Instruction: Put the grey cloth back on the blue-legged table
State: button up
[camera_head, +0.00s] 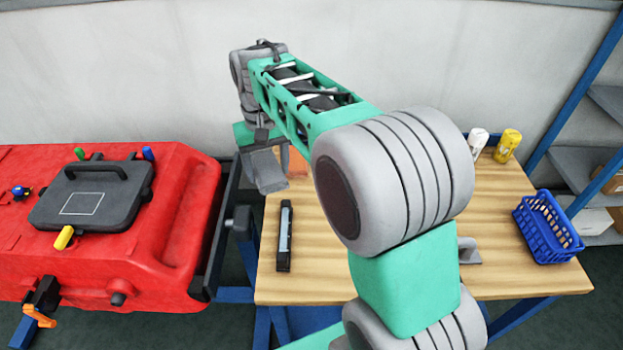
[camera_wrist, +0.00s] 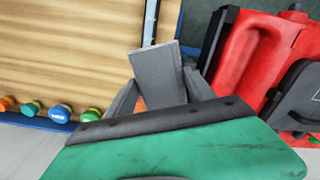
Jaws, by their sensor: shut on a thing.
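My gripper (camera_wrist: 160,92) is shut on the grey cloth (camera_wrist: 158,72), which shows as a flat grey slab between the two fingers in the wrist view. In the head view the cloth (camera_head: 266,172) hangs below my wrist, over the back left part of the blue-legged table (camera_head: 330,283). The cloth appears raised above the wooden top, but its exact height is hard to tell. In the wrist view the tabletop (camera_wrist: 70,45) lies to the left of the cloth. My arm hides much of the table's middle in the head view.
A black and grey bar (camera_head: 284,237) lies on the table's left front. A blue basket (camera_head: 548,228), a yellow bottle (camera_head: 508,146) and a white bottle (camera_head: 478,140) stand at right. A red tank (camera_head: 150,240) with a black lid (camera_head: 95,195) stands left.

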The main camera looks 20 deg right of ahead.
jog(key=d+f, duration=0.3)
jog(key=d, duration=0.1)
jog(key=w+d+f+p, duration=0.1)
jog(key=d+f, duration=0.2)
jog(key=d, duration=0.1)
jog(key=d+f+p, duration=0.1)
jog(key=d+f, duration=0.2)
jog(key=d, duration=0.1)
jog(key=shift+w+d, duration=0.25)
jog(key=shift+d, duration=0.05)
jog(key=shift+d+f+p, duration=0.15)
jog(key=shift+f+p, duration=0.05)
jog(key=shift+f, duration=0.75)
jog(key=shift+d+f+p, duration=0.1)
jog(key=shift+f+p, duration=0.05)
jog(key=shift+f, duration=0.75)
jog(key=o, duration=1.3)
jog(key=shift+f, duration=0.1)
